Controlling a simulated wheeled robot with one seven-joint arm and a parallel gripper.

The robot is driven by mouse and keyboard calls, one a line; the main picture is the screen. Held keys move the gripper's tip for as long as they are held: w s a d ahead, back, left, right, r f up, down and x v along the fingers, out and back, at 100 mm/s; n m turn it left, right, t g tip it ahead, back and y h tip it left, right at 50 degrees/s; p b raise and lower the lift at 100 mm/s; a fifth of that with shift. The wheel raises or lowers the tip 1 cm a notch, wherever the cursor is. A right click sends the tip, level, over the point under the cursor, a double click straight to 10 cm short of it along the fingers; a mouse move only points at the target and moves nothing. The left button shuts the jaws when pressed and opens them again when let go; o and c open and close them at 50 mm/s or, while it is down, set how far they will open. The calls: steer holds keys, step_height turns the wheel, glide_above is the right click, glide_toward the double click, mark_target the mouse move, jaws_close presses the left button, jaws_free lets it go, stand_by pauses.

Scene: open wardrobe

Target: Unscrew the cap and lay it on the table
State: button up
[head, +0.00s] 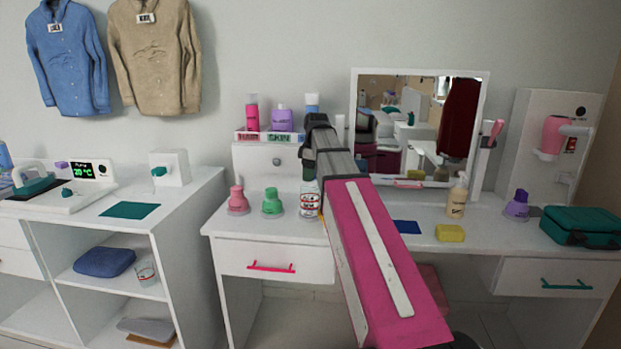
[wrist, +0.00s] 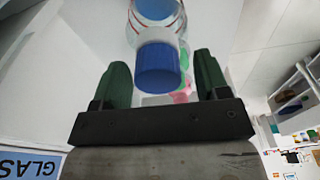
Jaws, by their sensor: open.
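A clear bottle with a red and white label (head: 309,205) stands upright on the white table (head: 260,238), left of my arm. In the wrist view the bottle (wrist: 158,12) has a ribbed blue cap (wrist: 158,68) on its neck. My gripper (head: 309,172) is just above the bottle, pointing down. In the wrist view my gripper (wrist: 162,62) is open, with one dark green finger on each side of the cap and a gap on both sides. The cap is hidden by my gripper in the head view.
A pink bottle (head: 237,201) and a green bottle (head: 272,203) stand close to the left. A blue mat (head: 406,227), a yellow block (head: 450,233) and a pump bottle (head: 457,197) are to the right. A mirror (head: 484,110) stands behind.

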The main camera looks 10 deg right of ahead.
steer(key=m, duration=0.5)
steer(key=shift+m, duration=0.3)
steer(key=m+h, duration=0.1)
steer(key=m, duration=0.4)
steer(key=shift+m+t, duration=0.3)
steer(key=shift+t, duration=0.1)
steer(key=shift+w, duration=0.15)
steer(key=c, duration=1)
